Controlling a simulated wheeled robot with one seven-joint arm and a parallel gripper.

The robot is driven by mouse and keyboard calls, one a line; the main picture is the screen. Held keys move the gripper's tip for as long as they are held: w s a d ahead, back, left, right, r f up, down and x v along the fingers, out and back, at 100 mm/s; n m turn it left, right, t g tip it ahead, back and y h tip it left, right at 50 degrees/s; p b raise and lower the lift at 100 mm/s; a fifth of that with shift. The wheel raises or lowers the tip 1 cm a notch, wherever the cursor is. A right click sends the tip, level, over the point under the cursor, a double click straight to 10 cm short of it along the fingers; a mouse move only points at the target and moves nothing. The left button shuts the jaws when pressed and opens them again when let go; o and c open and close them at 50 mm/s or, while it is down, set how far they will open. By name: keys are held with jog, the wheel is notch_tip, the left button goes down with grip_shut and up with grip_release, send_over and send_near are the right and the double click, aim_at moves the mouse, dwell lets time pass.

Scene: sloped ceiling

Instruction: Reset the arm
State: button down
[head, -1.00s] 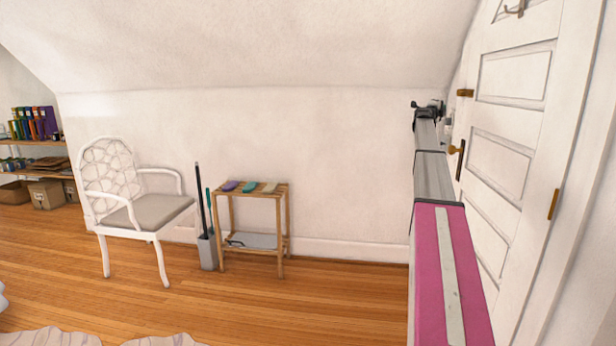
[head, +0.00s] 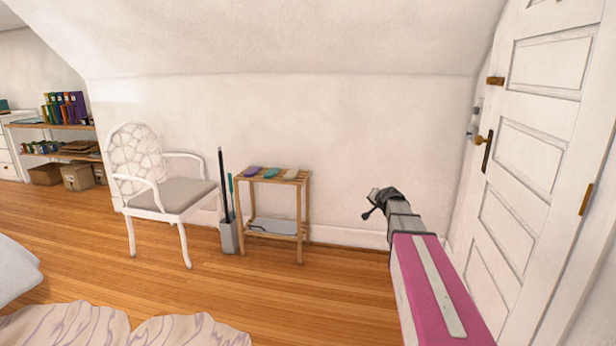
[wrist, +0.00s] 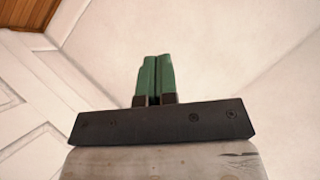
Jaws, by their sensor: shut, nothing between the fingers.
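My arm, with a pink and grey link, reaches forward on the right side of the head view. My gripper (head: 370,204) is at its far end, in front of the white wall and left of the door. In the wrist view, the green fingers of my gripper (wrist: 154,76) are together with nothing between them. They point toward bare white surfaces.
A white panelled door (head: 535,150) stands close on the right. A wooden rack (head: 275,180) holds several small coloured items. A white chair (head: 170,195) and a grey bin (head: 229,236) stand left of it. The wooden floor (head: 300,290) ahead is open; a rug (head: 110,328) lies front left.

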jog(key=s+a+f+n+g, duration=0.2)
jog(key=s+f, duration=0.4)
jog(key=s, duration=0.6)
jog(key=s+a+f+n+g+h, duration=0.1)
jog(key=s+a+f+g, duration=0.3)
jog(key=s, duration=0.9)
jog(key=s+a+f+n+g+h, duration=0.1)
jog(key=s+a+f+n+g, duration=0.2)
jog(key=s+f+g, duration=0.3)
jog(key=s+f, duration=0.3)
jog(key=s, duration=0.3)
jog(key=shift+s+a+f, duration=0.2)
jog(key=shift+a+f, duration=0.05)
jog(key=shift+f, duration=0.05)
